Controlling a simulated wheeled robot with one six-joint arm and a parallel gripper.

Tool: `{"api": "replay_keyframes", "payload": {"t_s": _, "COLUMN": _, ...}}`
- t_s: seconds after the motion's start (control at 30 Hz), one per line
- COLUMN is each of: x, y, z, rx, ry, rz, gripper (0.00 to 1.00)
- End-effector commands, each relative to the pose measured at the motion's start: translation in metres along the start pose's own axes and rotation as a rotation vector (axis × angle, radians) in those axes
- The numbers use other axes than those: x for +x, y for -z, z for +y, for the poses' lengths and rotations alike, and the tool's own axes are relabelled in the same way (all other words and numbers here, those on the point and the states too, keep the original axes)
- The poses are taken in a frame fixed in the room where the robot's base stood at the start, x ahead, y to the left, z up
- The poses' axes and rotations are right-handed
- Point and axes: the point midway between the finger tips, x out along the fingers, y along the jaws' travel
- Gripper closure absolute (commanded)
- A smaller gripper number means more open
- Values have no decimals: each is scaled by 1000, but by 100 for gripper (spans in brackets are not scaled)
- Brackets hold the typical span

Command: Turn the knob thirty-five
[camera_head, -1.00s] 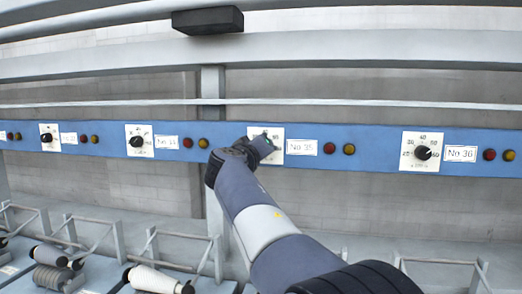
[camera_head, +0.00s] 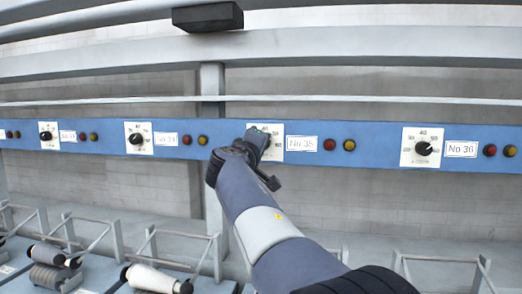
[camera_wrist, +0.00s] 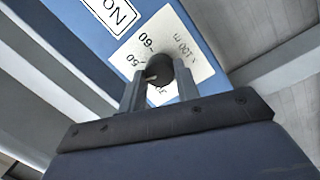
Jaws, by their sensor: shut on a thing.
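The knob of No 35 is a dark round knob (camera_wrist: 159,68) on a white dial plate, seen between my two fingers in the wrist view. My gripper (camera_wrist: 158,85) is shut on it, one finger on each side. In the head view my gripper (camera_head: 262,143) covers the knob and much of the dial plate (camera_head: 272,152). The label "No 35" (camera_head: 303,144) stands just right of the plate. In the wrist view the plate shows tilted, with its numbers partly hidden by the fingers.
A red lamp (camera_head: 329,144) and a yellow lamp (camera_head: 349,145) sit right of the label on the blue rail (camera_head: 375,147). Similar knobs stand along it, such as No 36 (camera_head: 423,148) and No 34 (camera_head: 136,139). Bobbins on racks (camera_head: 152,278) lie below.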

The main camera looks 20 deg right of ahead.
Motion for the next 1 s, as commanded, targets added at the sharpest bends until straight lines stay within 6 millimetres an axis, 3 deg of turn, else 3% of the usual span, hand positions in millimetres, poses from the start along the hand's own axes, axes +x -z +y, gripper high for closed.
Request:
{"api": "replay_keyframes", "payload": {"t_s": 0.5, "x": 0, "y": -1, "z": 0, "rx": -325, "ry": -21, "rz": 28, "gripper": 92}}
{"api": "replay_keyframes", "payload": {"t_s": 1.0, "x": 0, "y": -1, "z": 0, "rx": -379, "ry": -25, "rz": 32, "gripper": 92}}
